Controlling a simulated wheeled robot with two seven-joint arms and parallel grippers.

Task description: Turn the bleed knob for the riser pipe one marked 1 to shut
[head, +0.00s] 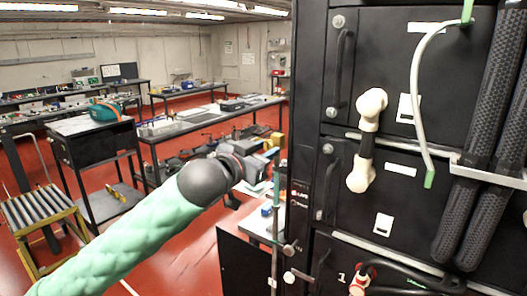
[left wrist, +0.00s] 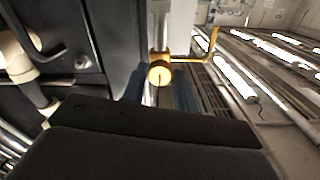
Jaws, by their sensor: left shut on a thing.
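My left gripper (head: 268,160) is at the upper part of a thin vertical riser pipe (head: 275,235) beside the black cabinet. In the left wrist view a round brass knob (left wrist: 160,76) with a dark mark on its face sits between the dark fingers of the left gripper (left wrist: 158,92). The gripper is shut on this knob. A brass bent rod (left wrist: 213,45) shows to the right of it. My right gripper is not in view.
The black cabinet (head: 345,215) with handles, a white pipe elbow (head: 361,170) and hanging cables (head: 428,90) stands close on the right. A white "1" (head: 341,277) is on its lower panel beside a red and white fitting (head: 361,279). Workbenches (head: 215,118) stand behind.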

